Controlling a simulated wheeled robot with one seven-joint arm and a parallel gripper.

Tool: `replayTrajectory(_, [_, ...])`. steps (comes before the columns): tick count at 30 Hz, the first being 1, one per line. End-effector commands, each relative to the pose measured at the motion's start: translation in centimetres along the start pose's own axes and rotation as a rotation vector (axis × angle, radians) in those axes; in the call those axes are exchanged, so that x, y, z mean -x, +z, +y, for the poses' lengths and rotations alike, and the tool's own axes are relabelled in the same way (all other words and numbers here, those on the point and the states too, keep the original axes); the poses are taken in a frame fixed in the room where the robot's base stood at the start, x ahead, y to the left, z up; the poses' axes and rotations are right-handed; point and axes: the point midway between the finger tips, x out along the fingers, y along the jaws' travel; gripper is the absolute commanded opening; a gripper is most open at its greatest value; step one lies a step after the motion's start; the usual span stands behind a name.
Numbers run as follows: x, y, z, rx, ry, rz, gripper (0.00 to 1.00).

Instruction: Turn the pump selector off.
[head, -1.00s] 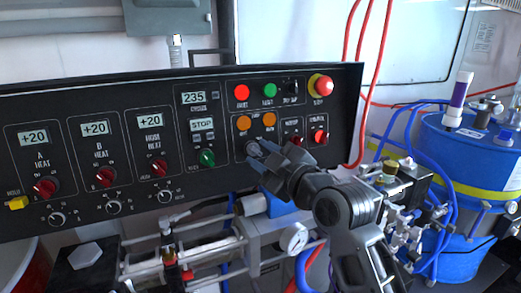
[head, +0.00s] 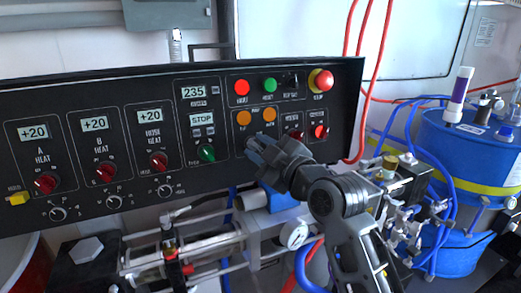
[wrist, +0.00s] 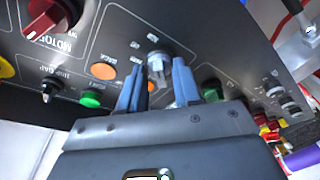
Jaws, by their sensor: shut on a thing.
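The pump selector is a small grey knob (wrist: 159,62) on the black control panel (head: 90,220), below two orange lights. In the wrist view it sits between the tips of my gripper's two blue fingers (wrist: 158,70). In the head view my gripper (head: 258,148) is at the panel, and its fingers hide most of the knob. My gripper is shut on the knob. The knob's exact pointer position is hard to read.
Left of my gripper is a green knob (head: 206,153); to its right are red knobs (head: 320,131). A red emergency button (head: 321,80) is above right. Pipes and a gauge (head: 294,235) lie below the panel. A blue drum (head: 455,150) stands at right.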

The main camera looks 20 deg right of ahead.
Motion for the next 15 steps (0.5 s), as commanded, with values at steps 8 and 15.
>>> replayTrajectory(8, [0.02, 0.35, -0.20, 0.121, -0.031, 0.000, 0.02])
replayTrajectory(15, [0.01, 0.35, -0.07, 0.312, -0.080, 0.000, 0.02])
